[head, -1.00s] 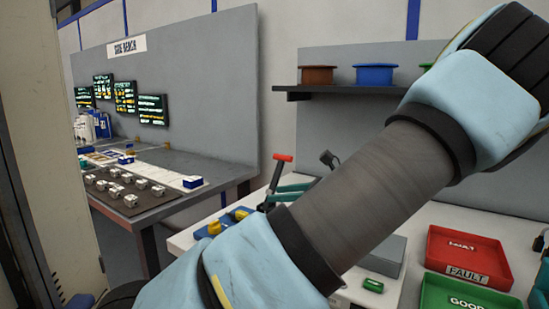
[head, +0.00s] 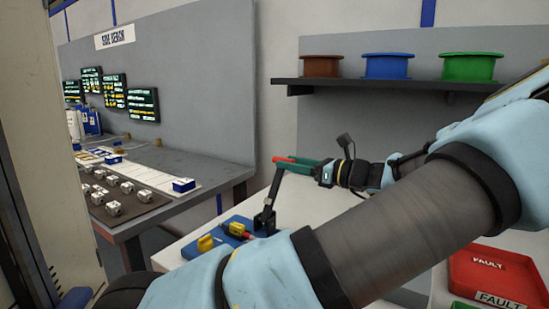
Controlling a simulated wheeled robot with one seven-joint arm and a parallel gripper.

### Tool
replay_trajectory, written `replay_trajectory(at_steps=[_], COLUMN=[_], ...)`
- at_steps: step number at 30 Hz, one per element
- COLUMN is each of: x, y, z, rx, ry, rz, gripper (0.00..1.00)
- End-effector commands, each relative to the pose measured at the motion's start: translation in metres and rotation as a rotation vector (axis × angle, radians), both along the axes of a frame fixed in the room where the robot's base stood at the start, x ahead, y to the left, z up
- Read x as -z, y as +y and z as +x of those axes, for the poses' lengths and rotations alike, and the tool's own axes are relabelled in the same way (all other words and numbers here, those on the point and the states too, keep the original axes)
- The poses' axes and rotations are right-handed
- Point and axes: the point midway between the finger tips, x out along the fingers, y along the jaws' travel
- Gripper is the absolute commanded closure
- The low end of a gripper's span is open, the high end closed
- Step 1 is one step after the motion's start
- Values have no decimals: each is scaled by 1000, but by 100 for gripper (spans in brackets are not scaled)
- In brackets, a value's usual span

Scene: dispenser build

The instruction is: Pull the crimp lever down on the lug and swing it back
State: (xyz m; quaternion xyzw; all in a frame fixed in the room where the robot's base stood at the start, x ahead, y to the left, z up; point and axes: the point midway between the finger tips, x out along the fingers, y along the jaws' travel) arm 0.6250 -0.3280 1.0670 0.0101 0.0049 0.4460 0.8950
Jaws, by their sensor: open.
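The crimp lever (head: 274,188) is a dark arm with a red crossbar handle (head: 284,160), standing raised and leaning slightly right. It rises from a black pivot on a blue crimp base (head: 217,235). A yellow and red piece (head: 238,230), perhaps the lug, lies on the base beside the pivot. A yellow knob-like part (head: 205,243) is on its left. My gripper (head: 290,162) has teal fingers, is open, and reaches from the right to the red handle. The fingers overlap the handle in view; I cannot tell whether they touch it.
A red FAULT tray (head: 492,257) stands at lower right on the white bench. Brown, blue and green spools (head: 387,66) sit on a shelf behind. A side bench (head: 190,172) with small parts is at left. My arm hides much of the white bench.

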Motion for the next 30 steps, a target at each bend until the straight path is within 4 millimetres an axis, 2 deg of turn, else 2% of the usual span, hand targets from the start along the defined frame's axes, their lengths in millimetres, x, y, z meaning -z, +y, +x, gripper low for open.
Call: replay_trajectory(at_steps=[3, 9, 21, 30], x=[-2, -1, 0, 0], y=[19, 38, 44, 43], z=[13, 28, 33, 33], rx=[-4, -2, 1, 1], ry=[-1, -1, 0, -1], rz=[3, 1, 0, -1], gripper=[45, 45, 45, 78])
